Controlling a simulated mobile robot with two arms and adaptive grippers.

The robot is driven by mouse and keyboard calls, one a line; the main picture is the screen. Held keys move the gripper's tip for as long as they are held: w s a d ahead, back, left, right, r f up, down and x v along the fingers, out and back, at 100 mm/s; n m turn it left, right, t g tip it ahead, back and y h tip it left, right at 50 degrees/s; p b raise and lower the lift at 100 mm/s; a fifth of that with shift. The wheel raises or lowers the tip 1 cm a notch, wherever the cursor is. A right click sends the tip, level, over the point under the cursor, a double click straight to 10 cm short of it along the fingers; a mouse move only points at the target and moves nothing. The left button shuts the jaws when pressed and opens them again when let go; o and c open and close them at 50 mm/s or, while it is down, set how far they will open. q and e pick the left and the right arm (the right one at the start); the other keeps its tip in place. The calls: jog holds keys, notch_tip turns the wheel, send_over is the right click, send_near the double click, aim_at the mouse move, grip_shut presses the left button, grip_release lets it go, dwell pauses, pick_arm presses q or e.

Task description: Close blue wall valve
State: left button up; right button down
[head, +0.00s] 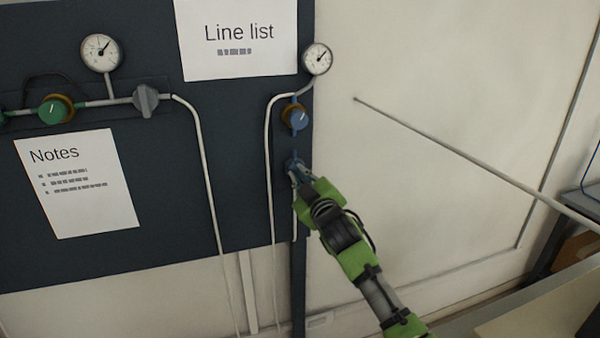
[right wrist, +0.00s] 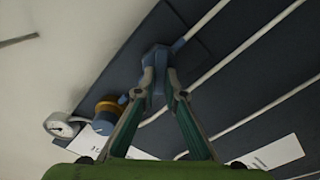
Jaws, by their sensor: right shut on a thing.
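The blue wall valve (head: 293,160) is on the right edge of the dark wall panel, below a blue-faced regulator knob (head: 296,117). My right gripper (head: 298,174) reaches up to it from below right and covers part of it. In the right wrist view the blue valve (right wrist: 158,58) lies between the fingertips of my right gripper (right wrist: 160,80), which is shut on its handle. The exact angle of the handle is partly hidden by the fingers. My left gripper is not in view.
A dark panel (head: 170,220) carries gauges (head: 317,58), pipes, a green knob (head: 53,110), a grey valve (head: 146,100) and paper sheets (head: 80,185). A thin rod (head: 450,152) crosses the pale wall at right. A bench (head: 560,300) is at lower right.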

jog(key=n+p, duration=0.1)
jog(key=n, duration=0.4)
jog(key=shift+f+n, duration=0.1)
jog(key=shift+n, duration=0.2)
jog(key=shift+a+f+n+p, duration=0.15)
jog(key=shift+n+p, duration=0.65)
jog(key=shift+n, duration=1.4)
jog(key=c, duration=2.1)
grip_release()
jog(key=v, duration=1.2)
